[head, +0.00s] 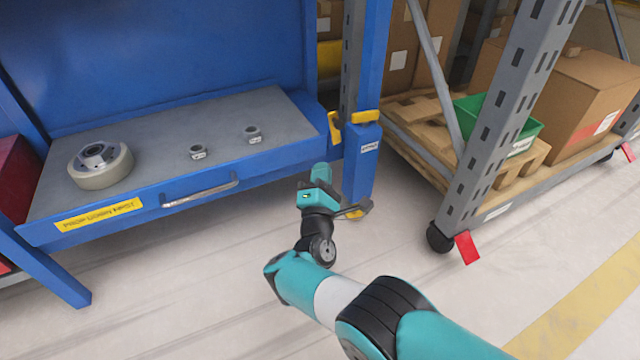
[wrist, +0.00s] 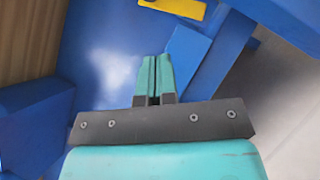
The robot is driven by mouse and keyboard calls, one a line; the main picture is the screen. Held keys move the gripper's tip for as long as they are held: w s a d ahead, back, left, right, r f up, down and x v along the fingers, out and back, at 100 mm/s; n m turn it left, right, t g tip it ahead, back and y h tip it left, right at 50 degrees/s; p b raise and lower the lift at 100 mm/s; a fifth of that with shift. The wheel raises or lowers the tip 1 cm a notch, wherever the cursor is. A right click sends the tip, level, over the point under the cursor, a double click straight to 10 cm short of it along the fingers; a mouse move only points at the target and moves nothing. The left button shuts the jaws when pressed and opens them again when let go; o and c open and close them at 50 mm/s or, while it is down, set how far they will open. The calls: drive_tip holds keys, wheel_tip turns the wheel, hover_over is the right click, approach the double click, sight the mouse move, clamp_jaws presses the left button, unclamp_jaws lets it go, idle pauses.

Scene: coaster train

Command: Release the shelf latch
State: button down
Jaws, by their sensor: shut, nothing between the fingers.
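A grey shelf board (head: 235,165) in a blue frame carries a handle on its front edge. At its right post is a blue block with a small label and a yellow lever-like piece (head: 365,116) on top, which looks like the shelf latch. A second yellow piece (head: 335,130) sits just left of it at the shelf corner. My gripper (head: 321,168) is shut and empty, in front of and below the latch, apart from it as far as I can tell. In the wrist view my fingers (wrist: 154,60) are together, pointing towards blue metal, with a yellow piece (wrist: 175,7) beyond.
A roller wheel (head: 100,165) and two small metal fittings (head: 225,143) stand on the shelf. A yellow label (head: 98,215) is on its front. A wheeled grey rack (head: 500,120) with cartons and a green bin (head: 500,125) stands right. The floor in front is clear.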

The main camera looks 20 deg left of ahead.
drive_tip(key=shift+p+v, duration=0.75)
drive_tip(key=shift+v, duration=1.55)
drive_tip(key=shift+w, duration=0.15)
